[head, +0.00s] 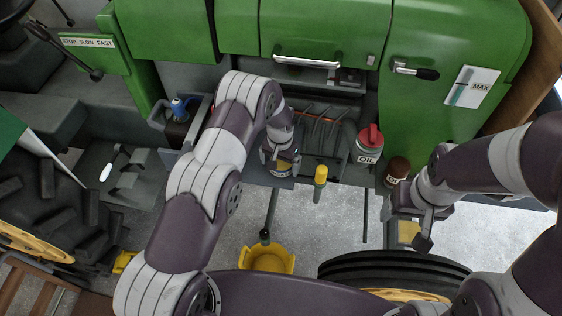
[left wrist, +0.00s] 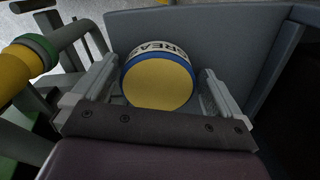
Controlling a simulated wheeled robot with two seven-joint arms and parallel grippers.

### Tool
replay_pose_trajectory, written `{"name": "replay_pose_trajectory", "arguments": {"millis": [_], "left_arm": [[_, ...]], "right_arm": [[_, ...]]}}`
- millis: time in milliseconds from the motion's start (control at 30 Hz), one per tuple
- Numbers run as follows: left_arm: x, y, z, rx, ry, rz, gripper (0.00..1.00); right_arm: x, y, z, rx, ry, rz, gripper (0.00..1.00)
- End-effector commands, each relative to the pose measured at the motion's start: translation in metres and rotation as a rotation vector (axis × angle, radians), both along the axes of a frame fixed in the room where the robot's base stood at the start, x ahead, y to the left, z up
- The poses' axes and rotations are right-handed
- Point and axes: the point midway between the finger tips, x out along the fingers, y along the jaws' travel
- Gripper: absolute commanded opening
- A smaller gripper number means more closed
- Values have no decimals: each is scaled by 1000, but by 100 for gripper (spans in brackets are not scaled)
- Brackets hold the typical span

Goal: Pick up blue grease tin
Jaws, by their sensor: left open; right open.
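The grease tin (left wrist: 158,80) has a yellow round end, a blue rim and a white label with black letters, partly readable as "GREAS". In the left wrist view it sits between the two fingers of my left gripper (left wrist: 155,90), against a grey wall. The fingers are open, one on each side; I cannot tell whether either touches it. In the head view my left gripper (head: 283,160) is over the grey tray front, and the tin is mostly hidden by it. My right gripper (head: 412,228) is open and empty at the right, below the tray, above the floor.
A yellow-topped upright item (head: 320,177), a red-topped oil can (head: 368,145) and a brown jar (head: 397,170) stand to the right. A blue-topped item (head: 180,110) is at the left.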

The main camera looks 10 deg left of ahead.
Motion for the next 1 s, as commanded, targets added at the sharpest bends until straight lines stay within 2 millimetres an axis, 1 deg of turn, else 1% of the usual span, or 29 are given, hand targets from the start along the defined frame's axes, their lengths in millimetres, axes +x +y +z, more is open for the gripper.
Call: {"name": "replay_pose_trajectory", "arguments": {"millis": [100,133,167,200,300,533,667,767,900,1000], "left_arm": [[0,0,0,0,-1,1,100],[1,0,0,0,-1,1,93],[1,0,0,0,-1,1,84],[1,0,0,-1,-2,1,71],[1,0,1,-1,-2,0,41],[1,0,3,-1,-3,1,41],[2,0,14,-1,-5,1,41],[2,0,33,-1,-7,1,41],[2,0,69,-2,-7,1,41],[1,0,87,-1,-4,1,40]], "right_arm": [[0,0,-1,0,0,0,74],[0,0,-1,0,0,0,74],[0,0,-1,0,0,0,74],[0,0,-1,0,0,0,74],[0,0,0,0,0,0,74],[0,0,-1,0,0,0,74],[0,0,-4,0,0,0,74],[0,0,-10,0,0,0,74],[0,0,-18,0,0,0,74],[0,0,-21,0,0,0,74]]}}
